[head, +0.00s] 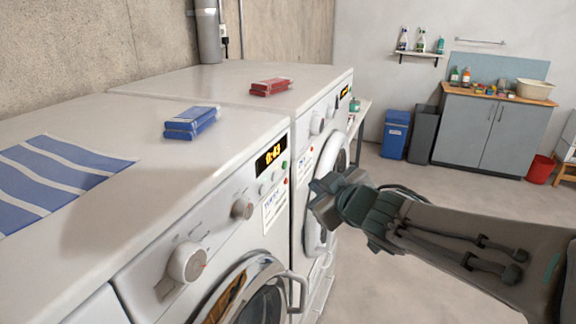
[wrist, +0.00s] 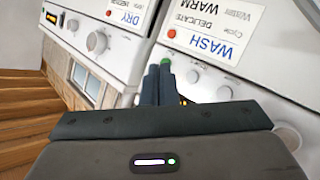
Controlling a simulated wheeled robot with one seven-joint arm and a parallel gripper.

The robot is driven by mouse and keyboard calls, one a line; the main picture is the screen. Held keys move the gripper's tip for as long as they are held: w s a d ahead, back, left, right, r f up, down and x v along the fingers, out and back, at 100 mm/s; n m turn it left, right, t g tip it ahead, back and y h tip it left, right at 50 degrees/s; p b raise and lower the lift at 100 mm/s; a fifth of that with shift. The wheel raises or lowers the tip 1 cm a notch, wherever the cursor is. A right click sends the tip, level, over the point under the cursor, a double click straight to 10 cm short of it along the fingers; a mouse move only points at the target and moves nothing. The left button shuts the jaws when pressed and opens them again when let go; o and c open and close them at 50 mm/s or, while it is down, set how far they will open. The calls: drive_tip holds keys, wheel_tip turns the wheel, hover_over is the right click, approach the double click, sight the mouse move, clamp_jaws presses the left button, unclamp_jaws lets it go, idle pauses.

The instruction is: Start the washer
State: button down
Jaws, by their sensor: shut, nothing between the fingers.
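The washer (head: 190,230) is the near white machine; its WASH label (wrist: 210,38) shows in the wrist view. Its panel has a lit display (head: 270,157) reading about 0:43, with small round buttons below. A green button (wrist: 166,62) and a red button (wrist: 172,33) sit by its right edge. My gripper (head: 318,200) is shut and empty, in front of the panels. In the wrist view, its tips (wrist: 158,70) overlap the panel just by the green button; I cannot tell whether they touch it. The fingers partly hide the display.
The dryer (head: 325,105) stands just beyond, with a DRY label (wrist: 122,17). A blue box (head: 191,122) and striped cloth (head: 55,175) lie on the washer, a red box (head: 270,87) on the dryer. The washer's door handle (head: 299,290) sticks out below.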

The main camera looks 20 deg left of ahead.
idle(0.7)
drive_tip(key=s+d+f+m+h, duration=0.25)
drive_tip(key=d+m+h, duration=0.25)
drive_tip(key=d, duration=0.6)
drive_tip(key=s+d+f+m+h, duration=0.1)
drive_tip(key=d+f+m+h, duration=0.3)
drive_tip(key=d, duration=0.6)
drive_tip(key=s+d+f+m+g, duration=0.2)
drive_tip(key=s+f+g, duration=0.1)
drive_tip(key=s, duration=0.4)
drive_tip(key=s+d+f+m+g, duration=0.3)
drive_tip(key=s+f+g, duration=0.1)
drive_tip(key=s, duration=0.4)
drive_tip(key=shift+d+g+h, duration=0.3)
drive_tip(key=shift+h, duration=0.1)
drive_tip(key=shift+f, duration=0.1)
